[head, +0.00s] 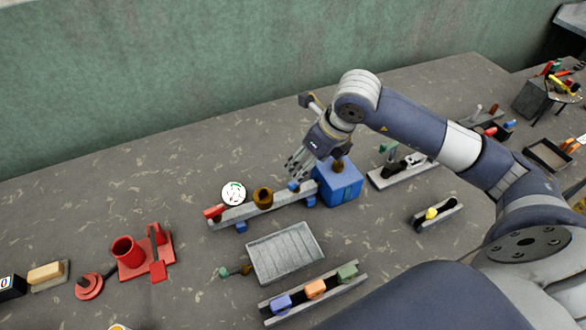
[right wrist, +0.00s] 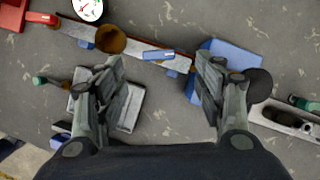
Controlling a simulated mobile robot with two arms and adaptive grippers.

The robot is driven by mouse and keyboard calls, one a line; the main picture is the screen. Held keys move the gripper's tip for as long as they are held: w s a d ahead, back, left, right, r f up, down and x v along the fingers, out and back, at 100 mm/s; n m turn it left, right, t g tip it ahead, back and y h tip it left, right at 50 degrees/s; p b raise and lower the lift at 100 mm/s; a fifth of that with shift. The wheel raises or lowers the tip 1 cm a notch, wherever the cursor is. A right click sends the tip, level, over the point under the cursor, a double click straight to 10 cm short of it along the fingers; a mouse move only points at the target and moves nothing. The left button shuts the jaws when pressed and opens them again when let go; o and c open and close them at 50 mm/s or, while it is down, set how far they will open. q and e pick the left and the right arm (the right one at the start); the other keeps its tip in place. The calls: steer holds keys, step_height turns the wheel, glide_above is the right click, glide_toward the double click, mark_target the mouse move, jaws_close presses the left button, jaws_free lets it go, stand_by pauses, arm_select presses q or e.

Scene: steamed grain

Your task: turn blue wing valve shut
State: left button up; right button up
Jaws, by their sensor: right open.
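The blue wing valve (head: 294,186) sits on a grey bar (head: 280,205) near the bar's right end, beside a blue box (head: 345,186). In the right wrist view the wing (right wrist: 158,54) is a short blue handle lying roughly along the bar. My right gripper (head: 296,168) is open and empty, pointing down above the valve. In the right wrist view its fingers (right wrist: 163,72) are spread, with the wing in the gap between them and slightly beyond the tips. I cannot tell whether a finger touches anything. My left gripper is not in view.
The bar also carries a brown round fitting (head: 262,197), a white gauge (head: 233,193) and a red handle (head: 213,211). A brown knob (head: 337,166) tops the blue box, close to the right finger. A grey tray (head: 285,253) lies in front. Bare table lies behind the bar.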

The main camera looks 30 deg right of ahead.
steer(key=p+x, duration=0.2)
steer(key=x, duration=0.6)
steer(key=shift+s+f, duration=0.1)
steer(key=shift+s, duration=0.05)
steer(key=shift+f, duration=0.3)
steer(key=shift+c, duration=0.5)
steer(key=c, duration=0.9)
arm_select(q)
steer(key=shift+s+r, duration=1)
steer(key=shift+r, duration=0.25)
arm_select(e)
steer(key=shift+c, duration=0.3)
